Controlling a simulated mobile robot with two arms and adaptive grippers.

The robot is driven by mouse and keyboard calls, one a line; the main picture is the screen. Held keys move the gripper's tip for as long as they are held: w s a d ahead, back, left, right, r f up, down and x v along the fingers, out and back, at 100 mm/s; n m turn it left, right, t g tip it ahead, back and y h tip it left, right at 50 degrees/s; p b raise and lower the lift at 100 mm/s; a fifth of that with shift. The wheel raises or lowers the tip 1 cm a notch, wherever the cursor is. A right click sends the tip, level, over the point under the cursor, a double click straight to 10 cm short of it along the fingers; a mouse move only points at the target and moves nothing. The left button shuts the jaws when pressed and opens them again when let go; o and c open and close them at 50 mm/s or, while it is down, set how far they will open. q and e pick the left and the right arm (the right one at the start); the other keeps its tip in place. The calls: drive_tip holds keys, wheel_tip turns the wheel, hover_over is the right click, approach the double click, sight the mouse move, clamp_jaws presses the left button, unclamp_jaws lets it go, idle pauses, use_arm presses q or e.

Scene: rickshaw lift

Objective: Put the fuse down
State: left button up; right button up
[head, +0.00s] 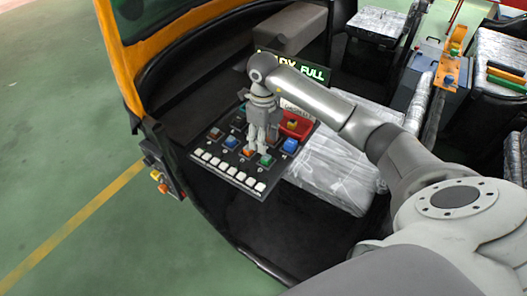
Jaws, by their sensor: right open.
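My right gripper (258,146) points down over a dark control panel (222,154), its fingertips close to the coloured buttons. The panel carries blue, green and orange buttons and a row of white keys along its front edge. My right gripper's jaws are open. I cannot make out a fuse clearly; any small part between or behind the fingers is hidden or too small to tell. My left gripper is not in view.
Behind is a lit sign (312,72) reading "FULL". A wrapped grey package (335,170) lies to the right. Orange vehicle frame (180,36) stands at the left; green floor (60,130) is clear.

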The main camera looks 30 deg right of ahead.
wheel_tip(320, 180, up, 6)
drive_tip(key=shift+f+b, duration=0.1)
drive_tip(key=shift+b, duration=0.45)
drive_tip(key=shift+f, duration=0.1)
